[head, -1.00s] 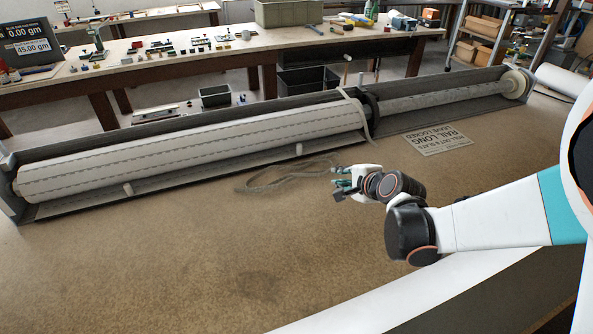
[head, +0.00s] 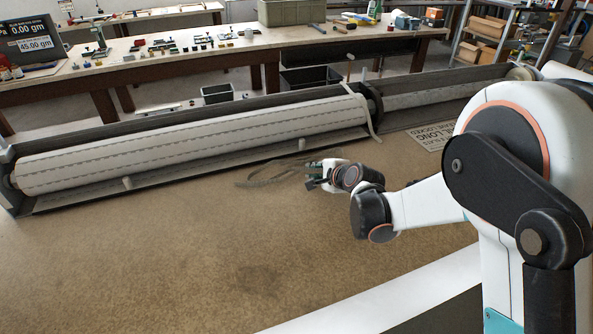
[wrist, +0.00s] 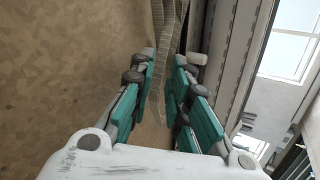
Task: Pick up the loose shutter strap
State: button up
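The loose strap (head: 265,175) is a grey-brown band lying in a loop on the brown surface, in front of the long roller housing in the head view. Its right part is hidden behind my gripper (head: 312,174). In the wrist view the strap (wrist: 171,28) runs from the top edge down to the gap between the teal-padded fingers of my gripper (wrist: 166,62). The fingers stand apart with a gap between them, and I see no clear grip on the strap. Contact with the strap cannot be told.
The pale slatted roller (head: 190,138) lies in its long grey housing (head: 62,202) behind the strap. A printed sign (head: 431,139) lies to the right, partly behind my arm. A workbench (head: 140,62) with small parts stands behind. The brown surface (head: 150,260) is clear in front.

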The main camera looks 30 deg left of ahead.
aim_at(310, 169)
jog(key=b+x, duration=0.1)
jog(key=x, duration=0.2)
jog(key=shift+w+a+f, duration=0.15)
jog(key=shift+a+f, duration=0.05)
jog(key=shift+f, duration=0.05)
jog(key=shift+r, duration=0.1)
grip_shut()
